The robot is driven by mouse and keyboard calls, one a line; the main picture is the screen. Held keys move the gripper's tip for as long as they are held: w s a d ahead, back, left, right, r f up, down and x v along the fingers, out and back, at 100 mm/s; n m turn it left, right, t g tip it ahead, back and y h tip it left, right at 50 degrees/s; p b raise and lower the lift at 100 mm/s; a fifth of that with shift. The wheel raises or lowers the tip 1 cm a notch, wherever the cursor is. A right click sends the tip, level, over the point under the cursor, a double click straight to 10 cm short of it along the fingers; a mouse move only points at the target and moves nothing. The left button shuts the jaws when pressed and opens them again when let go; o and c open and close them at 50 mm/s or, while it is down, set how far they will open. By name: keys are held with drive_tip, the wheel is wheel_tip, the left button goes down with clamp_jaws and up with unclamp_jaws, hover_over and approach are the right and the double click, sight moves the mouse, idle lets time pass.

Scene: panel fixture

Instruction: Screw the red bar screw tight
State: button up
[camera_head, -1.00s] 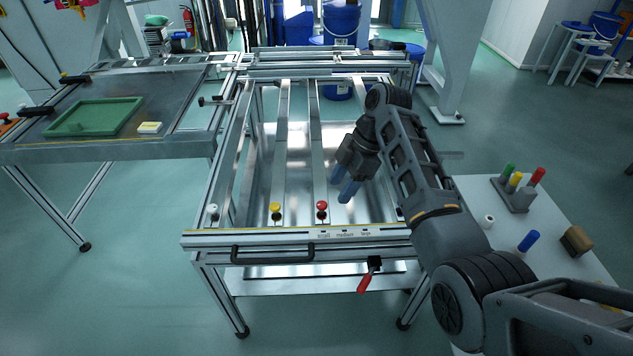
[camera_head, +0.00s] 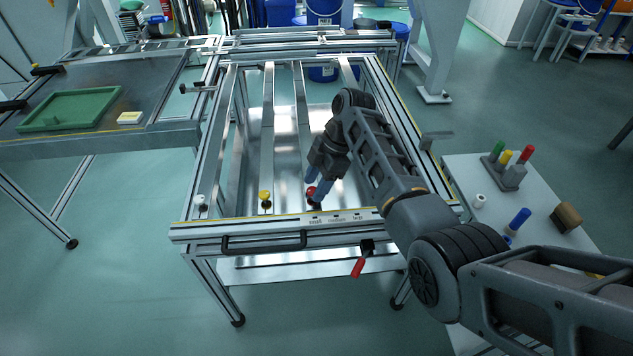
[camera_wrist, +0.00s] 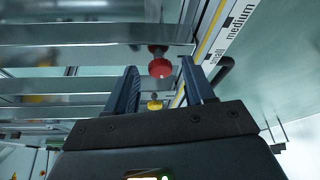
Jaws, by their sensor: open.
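The red bar screw (camera_head: 311,191) has a round red knob and stands on a metal bar at the front rail of the panel fixture (camera_head: 290,232). My gripper (camera_head: 318,188) is open, with its blue fingertips pointing down close to the knob. In the head view one finger partly covers the knob. In the wrist view the red knob (camera_wrist: 160,67) shows beyond the fingertips, roughly in line with the gap between them. I cannot tell whether a finger touches it.
A red-handled lever (camera_head: 358,266) hangs below the rail. A side table at right holds colored pegs (camera_head: 510,165) and a brown block (camera_head: 566,217).

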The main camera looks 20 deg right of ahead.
drive_tip(key=shift+c, duration=0.4)
clamp_jaws()
drive_tip(key=shift+s+m+p, duration=0.1)
drive_tip(key=shift+m+p, duration=0.3)
drive_tip(key=shift+p, duration=0.05)
